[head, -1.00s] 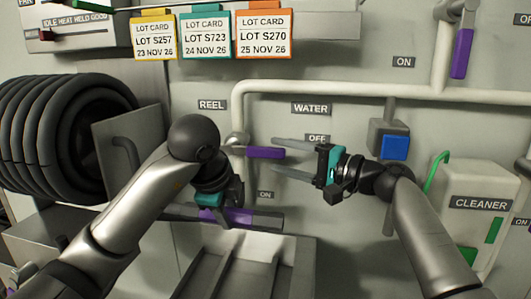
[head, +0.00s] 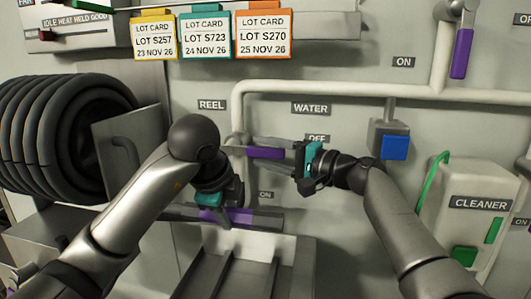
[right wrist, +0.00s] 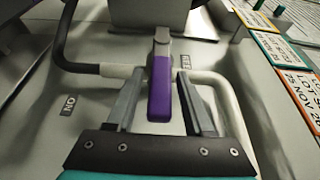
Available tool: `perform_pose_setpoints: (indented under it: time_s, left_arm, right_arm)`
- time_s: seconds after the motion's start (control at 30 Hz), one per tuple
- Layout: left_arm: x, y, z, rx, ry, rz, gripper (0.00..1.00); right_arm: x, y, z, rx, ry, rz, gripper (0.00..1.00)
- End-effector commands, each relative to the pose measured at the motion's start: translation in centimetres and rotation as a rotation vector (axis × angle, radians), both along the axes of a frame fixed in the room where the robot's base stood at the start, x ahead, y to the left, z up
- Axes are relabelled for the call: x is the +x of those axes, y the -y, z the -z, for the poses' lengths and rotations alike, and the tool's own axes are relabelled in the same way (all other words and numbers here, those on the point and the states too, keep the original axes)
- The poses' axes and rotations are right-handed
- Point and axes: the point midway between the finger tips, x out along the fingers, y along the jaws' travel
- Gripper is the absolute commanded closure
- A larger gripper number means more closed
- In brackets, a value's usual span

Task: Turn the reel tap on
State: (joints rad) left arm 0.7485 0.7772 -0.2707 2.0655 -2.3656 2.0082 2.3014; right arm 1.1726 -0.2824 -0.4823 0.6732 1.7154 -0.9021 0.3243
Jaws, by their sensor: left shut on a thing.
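The reel tap has a purple lever (head: 266,153) that points level to the right from the pipe below the REEL label, toward the OFF label. My right gripper (head: 256,148) is open, with its fingers on either side of the lever. In the right wrist view the lever (right wrist: 160,90) lies between the two fingertips (right wrist: 160,75), with a gap visible on each side. My left gripper (head: 226,213) is lower down, shut on a purple-marked bar (head: 259,218) above the trough; its fingertips are partly hidden.
The ON label (head: 265,195) sits below the lever. A white pipe (head: 340,88) runs along the wall above. A black hose reel (head: 70,135) is at the left. A blue-fronted box (head: 395,147) and a cleaner container (head: 470,225) are at the right.

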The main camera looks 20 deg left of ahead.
Motion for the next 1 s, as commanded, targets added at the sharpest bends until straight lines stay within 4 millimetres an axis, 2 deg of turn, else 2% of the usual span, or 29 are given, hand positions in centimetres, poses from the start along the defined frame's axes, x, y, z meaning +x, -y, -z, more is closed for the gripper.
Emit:
perform_pose_setpoints:
  time_s: [0.07,0.43,1.0]
  left_arm:
    - [0.03,-0.01,-0.10,-0.001,0.003,0.000,1.00]
    - [0.03,-0.01,-0.10,-0.001,0.003,0.000,1.00]
    - [0.03,-0.02,-0.10,-0.001,0.003,0.000,1.00]
  right_arm:
    - [-0.01,0.00,-0.01,0.000,0.000,0.000,0.58]
    - [-0.01,0.01,0.03,-0.001,0.000,0.000,1.00]
    - [0.00,0.02,0.10,-0.002,0.000,0.000,1.00]
